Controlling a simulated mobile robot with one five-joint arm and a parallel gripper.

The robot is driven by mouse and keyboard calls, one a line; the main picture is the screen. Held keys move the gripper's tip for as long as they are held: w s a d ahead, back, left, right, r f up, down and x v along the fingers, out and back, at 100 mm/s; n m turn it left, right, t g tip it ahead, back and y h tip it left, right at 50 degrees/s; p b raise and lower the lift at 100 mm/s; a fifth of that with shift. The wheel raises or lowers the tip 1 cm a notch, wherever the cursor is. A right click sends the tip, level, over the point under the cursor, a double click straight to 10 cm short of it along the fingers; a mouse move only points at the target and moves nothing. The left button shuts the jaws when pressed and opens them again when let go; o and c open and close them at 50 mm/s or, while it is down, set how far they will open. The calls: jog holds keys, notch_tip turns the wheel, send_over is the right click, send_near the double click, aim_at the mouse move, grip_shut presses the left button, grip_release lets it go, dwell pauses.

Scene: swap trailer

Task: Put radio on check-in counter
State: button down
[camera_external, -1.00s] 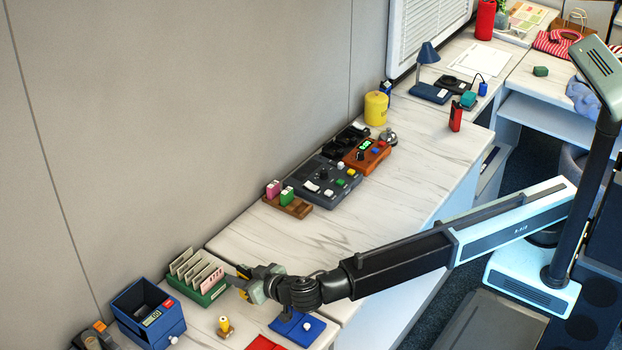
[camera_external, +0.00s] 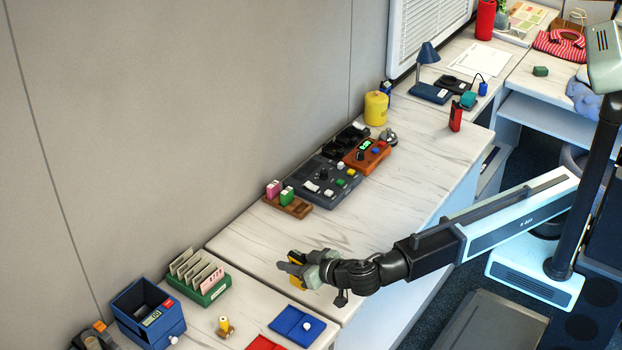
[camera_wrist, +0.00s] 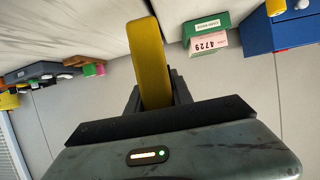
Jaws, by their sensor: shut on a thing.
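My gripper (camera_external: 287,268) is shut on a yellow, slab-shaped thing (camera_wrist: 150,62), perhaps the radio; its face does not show. Small parts of this yellow thing (camera_external: 296,284) show around the fingers in the external view. My gripper appears to hold it above the near end of the middle marble-topped counter (camera_external: 345,235); the exact height is hard to tell. Which top is the check-in counter is not marked. A small red upright device (camera_external: 455,117) stands at the far end of that counter.
A wooden tray with stamps (camera_external: 290,206), a grey control console (camera_external: 322,182) and an orange box (camera_external: 367,156) line the wall side. The near counter holds a green card rack (camera_external: 203,284), a blue box (camera_external: 150,318) and a blue pad (camera_external: 297,326). The middle counter's front strip is clear.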

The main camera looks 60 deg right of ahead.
notch_tip(320, 180, up, 12)
jog(key=p, duration=1)
notch_tip(320, 180, down, 14)
jog(key=b, duration=1.3)
jog(key=shift+b, duration=0.3)
jog(key=w+a+f+b, duration=0.1)
jog(key=w+a, duration=0.9)
jog(key=shift+w+a+f, duration=0.15)
jog(key=shift+w, duration=0.05)
